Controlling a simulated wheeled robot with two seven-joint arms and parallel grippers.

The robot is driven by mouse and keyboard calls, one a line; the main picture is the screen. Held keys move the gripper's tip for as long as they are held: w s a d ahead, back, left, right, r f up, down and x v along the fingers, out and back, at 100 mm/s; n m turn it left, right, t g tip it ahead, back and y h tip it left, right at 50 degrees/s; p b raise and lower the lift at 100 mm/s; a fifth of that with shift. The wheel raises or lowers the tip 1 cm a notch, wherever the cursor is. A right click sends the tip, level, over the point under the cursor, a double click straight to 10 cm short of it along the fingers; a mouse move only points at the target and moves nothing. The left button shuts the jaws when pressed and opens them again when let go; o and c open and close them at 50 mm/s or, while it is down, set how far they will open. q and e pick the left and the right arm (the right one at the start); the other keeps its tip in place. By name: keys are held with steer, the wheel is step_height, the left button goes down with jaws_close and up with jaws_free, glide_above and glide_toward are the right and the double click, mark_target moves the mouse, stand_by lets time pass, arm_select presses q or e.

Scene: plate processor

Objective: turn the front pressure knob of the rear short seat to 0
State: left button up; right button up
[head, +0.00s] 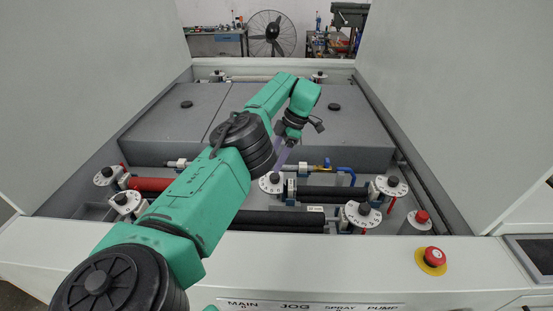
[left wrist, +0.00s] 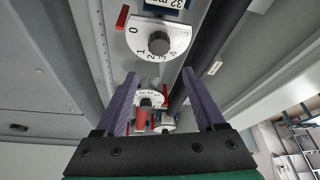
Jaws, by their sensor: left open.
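In the head view, my left gripper (head: 284,158) points down just above a white dial (head: 271,185) at the left end of a short black roller (head: 333,192); this appears to be the same dial. My right gripper is out of view.
Other dials stand at the right (head: 388,187) and front right (head: 361,213), and two at the left (head: 104,177) (head: 125,203). A red roller (head: 150,184) is at left. Grey covers (head: 350,135) lie behind. A red emergency button (head: 433,256) sits on the front panel.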

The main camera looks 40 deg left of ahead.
arm_select(q)
step_height(320, 180, up, 9)
steer(key=p, duration=0.6)
step_height(320, 180, up, 5)
glide_above(276, 175)
steer(key=shift+d+f+b, duration=0.1)
steer(key=shift+b, duration=0.3)
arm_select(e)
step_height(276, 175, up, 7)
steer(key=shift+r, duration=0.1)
